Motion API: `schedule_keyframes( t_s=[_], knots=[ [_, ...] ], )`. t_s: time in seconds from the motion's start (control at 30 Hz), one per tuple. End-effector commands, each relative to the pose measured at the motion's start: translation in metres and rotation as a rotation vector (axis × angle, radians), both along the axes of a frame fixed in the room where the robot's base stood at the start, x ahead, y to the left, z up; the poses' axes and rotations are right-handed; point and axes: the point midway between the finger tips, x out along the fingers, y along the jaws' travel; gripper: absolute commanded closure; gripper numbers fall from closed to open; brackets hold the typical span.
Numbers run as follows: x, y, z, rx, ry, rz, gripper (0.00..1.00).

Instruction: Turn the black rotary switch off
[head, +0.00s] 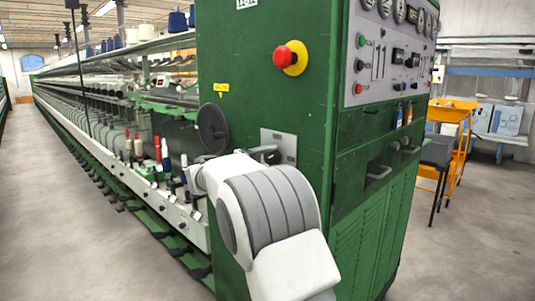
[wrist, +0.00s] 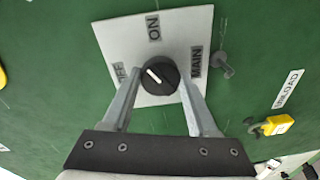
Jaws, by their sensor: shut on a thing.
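The black rotary switch (wrist: 165,84) sits on a grey plate (wrist: 105,38) marked ON, OFF and MAIN in the wrist view. Its white pointer slants to the upper left, between the OFF and ON labels. My gripper (wrist: 160,80) has one finger on each side of the knob and is shut on it. In the head view the plate (head: 288,139) is on the green machine's end panel. My white and grey arm reaches up to it and hides much of that area, and I cannot make out the switch there.
A red stop button on a yellow base (head: 291,57) is above the plate. A dark handwheel (head: 213,127) is to its left. In the wrist view a yellow padlock (wrist: 278,124) hangs at the lower right by an UNLOAD label. Open floor (head: 70,200) lies left.

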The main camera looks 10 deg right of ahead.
Motion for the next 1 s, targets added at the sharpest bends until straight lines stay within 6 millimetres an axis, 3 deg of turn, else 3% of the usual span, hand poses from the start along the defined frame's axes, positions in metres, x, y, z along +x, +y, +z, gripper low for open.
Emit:
schedule_keyframes(
  t_s=[1.0],
  knots=[
    [0.0011, 0.0012, 0.0034, -0.522, 0.722, 0.0, 0.97]
  ],
)
